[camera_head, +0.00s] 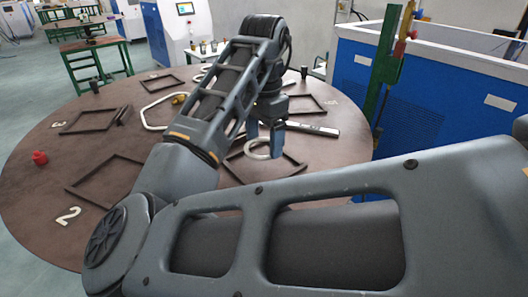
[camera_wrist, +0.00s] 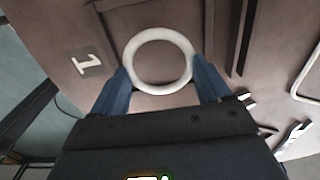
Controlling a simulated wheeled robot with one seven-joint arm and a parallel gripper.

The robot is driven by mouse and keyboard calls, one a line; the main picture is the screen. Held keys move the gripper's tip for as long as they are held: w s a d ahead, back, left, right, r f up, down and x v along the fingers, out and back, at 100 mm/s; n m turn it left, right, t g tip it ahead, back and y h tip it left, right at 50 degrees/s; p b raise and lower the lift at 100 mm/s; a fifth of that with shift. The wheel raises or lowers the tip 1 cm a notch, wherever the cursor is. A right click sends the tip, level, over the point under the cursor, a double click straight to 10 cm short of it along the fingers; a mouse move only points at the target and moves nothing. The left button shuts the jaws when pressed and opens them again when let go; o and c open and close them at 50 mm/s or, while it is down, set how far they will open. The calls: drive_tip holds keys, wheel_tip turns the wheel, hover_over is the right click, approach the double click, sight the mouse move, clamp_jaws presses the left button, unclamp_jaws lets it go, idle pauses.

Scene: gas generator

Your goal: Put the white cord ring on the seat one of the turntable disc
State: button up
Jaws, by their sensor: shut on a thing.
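The white cord ring (camera_head: 256,157) is in my gripper (camera_head: 266,145), above the brown turntable disc (camera_head: 335,152). In the wrist view the ring (camera_wrist: 160,34) lies between the two blue fingers of my gripper (camera_wrist: 160,68), which are shut on it at its outer sides. A dark square frame (camera_head: 290,173) lies on the disc below the ring. The wrist view shows part of this frame (camera_wrist: 209,35) beside a number 1 plate (camera_wrist: 88,63), which marks seat one. The ring hides part of the frame, and the gap under the ring is hard to judge.
Other dark frames (camera_head: 103,174) lie around the disc, with number 2 (camera_head: 68,216) and number 3 (camera_head: 58,124) marks. A red piece (camera_head: 40,157) stands at left. A flat bar (camera_head: 313,129) lies behind my gripper. A green post (camera_head: 385,70) and blue cabinet (camera_head: 415,118) stand at right.

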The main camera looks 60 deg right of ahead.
sight(264, 164)
drive_tip(key=shift+f, duration=2)
drive_tip(key=shift+f, duration=0.1)
drive_tip(key=o, duration=1)
wheel_tip(264, 164, up, 12)
drive_tip(key=shift+r, duration=0.15)
